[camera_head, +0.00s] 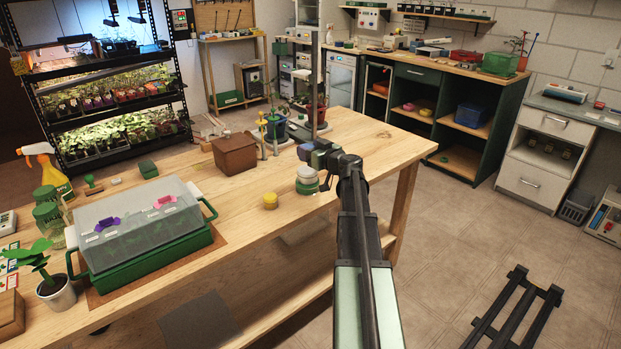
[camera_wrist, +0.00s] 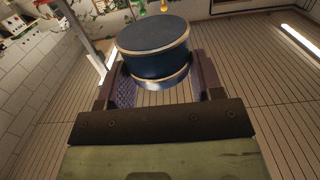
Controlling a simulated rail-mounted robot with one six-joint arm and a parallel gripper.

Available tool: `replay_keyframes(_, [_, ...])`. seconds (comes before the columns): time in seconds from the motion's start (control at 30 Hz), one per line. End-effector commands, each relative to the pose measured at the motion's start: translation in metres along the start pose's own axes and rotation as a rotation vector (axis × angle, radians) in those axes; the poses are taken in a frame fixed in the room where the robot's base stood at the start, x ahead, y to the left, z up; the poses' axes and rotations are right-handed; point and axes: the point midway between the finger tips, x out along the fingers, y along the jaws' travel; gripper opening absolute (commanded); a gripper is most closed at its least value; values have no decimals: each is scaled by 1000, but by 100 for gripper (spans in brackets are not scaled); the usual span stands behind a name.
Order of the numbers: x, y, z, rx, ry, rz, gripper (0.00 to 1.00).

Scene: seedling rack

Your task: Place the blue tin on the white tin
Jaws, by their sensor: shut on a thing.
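The blue tin (camera_wrist: 153,62) sits between the two jaws of my gripper (camera_wrist: 155,85) in the wrist view; it is round and dark blue with a pale rim band. In the head view my gripper (camera_head: 317,150) is shut on the blue tin (camera_head: 304,151), which is small there and partly covered by the gripper. The white tin (camera_head: 307,173) rests on a green tin (camera_head: 306,187) on the bench. The blue tin appears above the white tin, apart from it; the exact alignment is hard to tell.
A yellow tin (camera_head: 270,202) stands left of the stack on the wooden bench (camera_head: 235,290). A brown box (camera_head: 235,155) and potted plants stand behind. A clear-lidded green propagator (camera_head: 150,262) fills the left. The bench to the right of my arm is clear.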

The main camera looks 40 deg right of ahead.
Motion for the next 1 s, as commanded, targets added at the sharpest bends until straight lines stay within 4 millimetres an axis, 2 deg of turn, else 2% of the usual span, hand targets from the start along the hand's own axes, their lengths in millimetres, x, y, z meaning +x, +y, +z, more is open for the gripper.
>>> replay_keyframes(0.1, [0, 0, 5, 0, 0, 0, 36])
replay_keyframes(0.3, [2, 0, 45, 0, 0, 0, 36])
replay_keyframes(0.53, [2, 0, 39, 0, 0, 0, 36])
replay_keyframes(0.67, [2, 0, 44, 0, 0, 0, 36])
replay_keyframes(0.7, [2, 0, 44, 0, 0, 0, 62])
replay_keyframes(0.8, [2, 0, 43, 0, 0, 0, 77])
replay_keyframes(0.87, [2, 0, 43, 0, 0, 0, 86])
replay_keyframes(1.0, [2, 0, 43, 0, 0, 0, 86])
